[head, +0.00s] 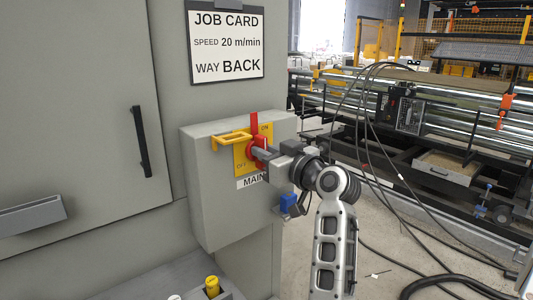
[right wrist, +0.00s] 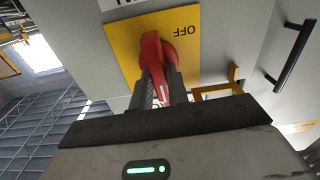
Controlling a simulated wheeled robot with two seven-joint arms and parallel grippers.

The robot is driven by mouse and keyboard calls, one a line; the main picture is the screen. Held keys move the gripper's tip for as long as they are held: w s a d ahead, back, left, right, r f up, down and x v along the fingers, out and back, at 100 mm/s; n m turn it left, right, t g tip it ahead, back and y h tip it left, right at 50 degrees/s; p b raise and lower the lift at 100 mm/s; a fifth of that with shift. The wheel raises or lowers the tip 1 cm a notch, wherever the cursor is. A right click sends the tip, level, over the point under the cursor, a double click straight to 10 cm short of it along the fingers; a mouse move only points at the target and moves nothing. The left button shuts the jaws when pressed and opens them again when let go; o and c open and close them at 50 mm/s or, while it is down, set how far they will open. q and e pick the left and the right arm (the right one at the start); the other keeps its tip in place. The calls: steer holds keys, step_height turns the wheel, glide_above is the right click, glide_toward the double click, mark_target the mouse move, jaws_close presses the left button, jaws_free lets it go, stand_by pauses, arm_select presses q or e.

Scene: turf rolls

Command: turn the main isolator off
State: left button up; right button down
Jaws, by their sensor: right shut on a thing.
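The main isolator is a red rotary handle (head: 254,123) on a yellow plate (head: 240,160) marked ON and OFF, on the front of a grey box (head: 213,205) labelled MAIN. The handle points upward, beside the ON mark; OFF is at the plate's lower left. My right gripper (head: 259,152) reaches it from the right and is shut on the handle. In the right wrist view, which is upside down, the red handle (right wrist: 151,52) lies between the two dark fingers, with OFF beside it. My left gripper is not in view.
A yellow bracket (head: 230,140) sticks out left of the handle, close to it. A blue padlock (head: 288,203) hangs at the box's right side. A job card (head: 226,42) is above. Black cables (head: 375,150) hang on the right, before a roller machine (head: 440,115).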

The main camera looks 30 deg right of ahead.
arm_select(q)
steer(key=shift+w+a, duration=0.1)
arm_select(e)
steer(key=n, duration=1.1)
steer(key=f+n, duration=0.1)
steer(key=n, duration=0.5)
steer(key=shift+a, duration=0.4)
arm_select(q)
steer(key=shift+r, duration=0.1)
arm_select(e)
steer(key=shift+n, duration=0.4)
steer(key=c, duration=1.5)
jaws_free()
steer(key=shift+o, duration=0.7)
